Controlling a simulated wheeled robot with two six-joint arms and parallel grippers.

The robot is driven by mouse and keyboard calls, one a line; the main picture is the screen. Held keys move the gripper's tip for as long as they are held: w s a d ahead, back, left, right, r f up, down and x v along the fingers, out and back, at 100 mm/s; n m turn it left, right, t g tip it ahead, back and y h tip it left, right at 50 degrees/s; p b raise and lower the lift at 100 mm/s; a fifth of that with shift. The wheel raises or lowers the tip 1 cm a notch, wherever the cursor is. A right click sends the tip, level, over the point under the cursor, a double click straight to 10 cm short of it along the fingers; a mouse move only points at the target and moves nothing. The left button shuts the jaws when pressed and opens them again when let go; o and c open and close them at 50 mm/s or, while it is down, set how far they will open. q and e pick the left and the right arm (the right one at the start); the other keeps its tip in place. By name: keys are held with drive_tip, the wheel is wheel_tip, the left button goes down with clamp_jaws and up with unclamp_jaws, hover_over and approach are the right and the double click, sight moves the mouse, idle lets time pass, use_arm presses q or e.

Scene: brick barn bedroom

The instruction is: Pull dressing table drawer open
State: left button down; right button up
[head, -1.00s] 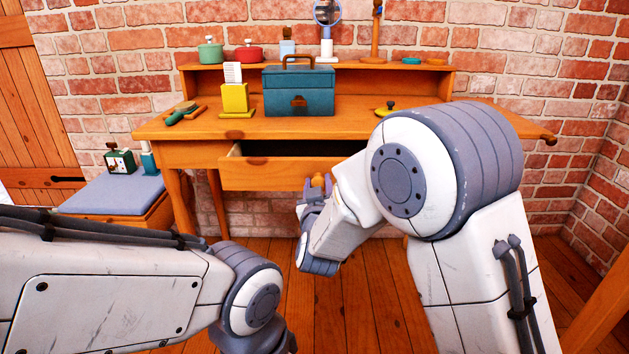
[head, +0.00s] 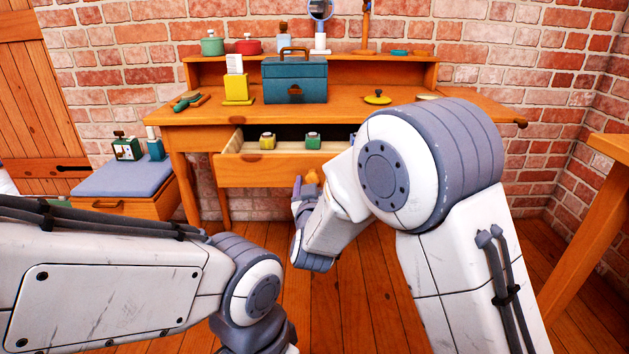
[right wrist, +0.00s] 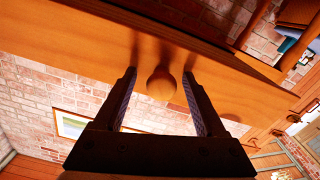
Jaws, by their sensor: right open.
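The dressing table (head: 215,126) is orange wood and stands against the brick wall. Its drawer (head: 240,176) is pulled part way out, and its pale inside shows in the head view. The round wooden knob (right wrist: 161,83) on the drawer front sits between the fingers of my right gripper (right wrist: 159,74). Those fingers are open, one on each side of the knob, with gaps visible. In the head view my right gripper (head: 304,186) is at the drawer front, partly hidden by my arm. My left arm comes in from the left, but its gripper is out of view.
Small yellow (head: 267,141) and green (head: 313,141) items lie in the drawer. A blue box (head: 294,85) and a yellow holder (head: 237,90) stand on the tabletop. A cushioned stool (head: 120,181) is at left, and another wooden piece (head: 585,230) at right. Floor in front is clear.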

drive_tip(key=shift+a, duration=0.1)
drive_tip(key=shift+s, duration=0.5)
drive_tip(key=s+p, duration=0.2)
drive_tip(key=s, duration=0.7)
drive_tip(key=shift+s, duration=0.25)
